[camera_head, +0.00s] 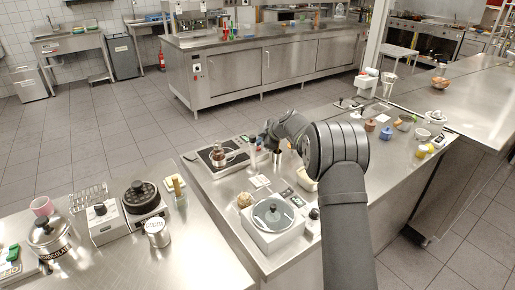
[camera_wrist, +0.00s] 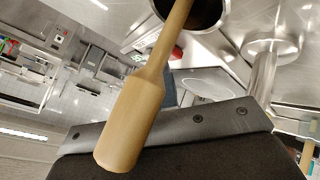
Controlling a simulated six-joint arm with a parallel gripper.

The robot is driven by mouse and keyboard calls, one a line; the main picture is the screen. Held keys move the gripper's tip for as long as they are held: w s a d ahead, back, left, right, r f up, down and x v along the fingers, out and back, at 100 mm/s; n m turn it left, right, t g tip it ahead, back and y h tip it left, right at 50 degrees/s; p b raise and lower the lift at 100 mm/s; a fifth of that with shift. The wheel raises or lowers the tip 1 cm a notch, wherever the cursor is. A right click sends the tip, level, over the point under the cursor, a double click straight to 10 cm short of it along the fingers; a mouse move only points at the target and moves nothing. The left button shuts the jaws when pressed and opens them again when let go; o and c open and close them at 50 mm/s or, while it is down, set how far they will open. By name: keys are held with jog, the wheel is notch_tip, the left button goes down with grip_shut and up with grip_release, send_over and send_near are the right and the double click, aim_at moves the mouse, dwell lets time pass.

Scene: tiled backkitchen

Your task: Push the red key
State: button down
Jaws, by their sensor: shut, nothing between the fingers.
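I cannot make out a red key for certain in either view. A small red patch (camera_wrist: 177,53) shows in the wrist view behind a wooden handle (camera_wrist: 130,120); I cannot tell what it belongs to. My gripper (camera_head: 270,141) is at the far left part of the near steel counter, beside the hot plate with a glass pot (camera_head: 222,154). It is shut and empty; its fingertips are hard to make out in the head view. In the wrist view, a dark block with a metal edge fills the bottom.
A steel utensil holder (camera_head: 277,157) stands close to my gripper; the wooden handle rises close to the wrist camera. A round-plated device (camera_head: 273,216) stands at the counter's near end. Bowls and jars crowd the right part. A separate counter (camera_head: 205,245) at left holds a burner (camera_head: 142,194).

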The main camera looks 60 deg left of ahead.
jog(key=shift+f, duration=0.4)
jog(key=shift+r, duration=0.9)
notch_tip(320, 180, up, 6)
dwell(0.7)
